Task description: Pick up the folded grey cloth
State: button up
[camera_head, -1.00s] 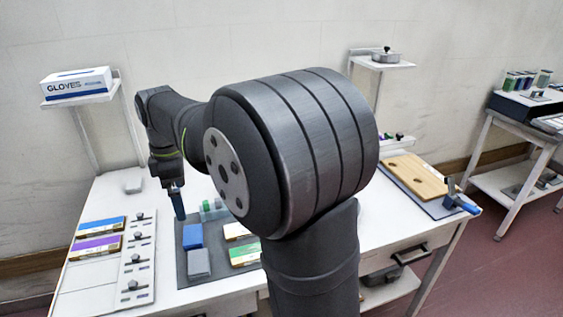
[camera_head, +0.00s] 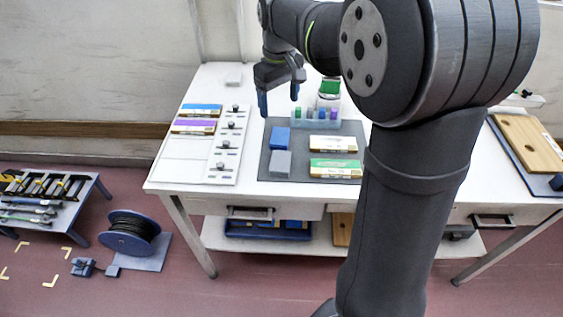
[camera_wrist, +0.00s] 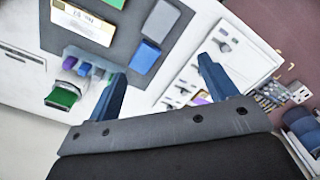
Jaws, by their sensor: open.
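The folded grey cloth (camera_head: 280,163) looks like a small flat grey block on the dark grey mat (camera_head: 306,181), at its front left. A blue folded piece (camera_head: 280,137) lies directly behind it. My gripper (camera_head: 279,98) is open and empty, above the table and behind the blue piece, apart from the cloth. In the wrist view my blue fingers (camera_wrist: 162,72) are spread wide. The grey cloth (camera_wrist: 161,21) shows there near the top, beyond the blue piece (camera_wrist: 145,57). Nothing covers the cloth in the head view.
Two labelled packs (camera_head: 335,168) lie right of the cloth. A white panel with dark knobs (camera_head: 228,146) lies left of the mat. A wooden board (camera_head: 529,142) is far right.

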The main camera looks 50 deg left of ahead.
notch_tip(320, 180, down, 2)
jog(key=m, duration=1)
send_over(280, 160)
jog(key=f, duration=1.3)
jog(key=shift+w+a, duration=0.2)
jog(key=shift+a, duration=0.15)
jog(key=f, duration=0.3)
jog(key=d+f, duration=0.1)
jog(key=shift+s+f, duration=0.25)
jog(key=shift+s, duration=0.05)
jog(key=shift+f, duration=0.5)
jog(key=c, duration=1.1)
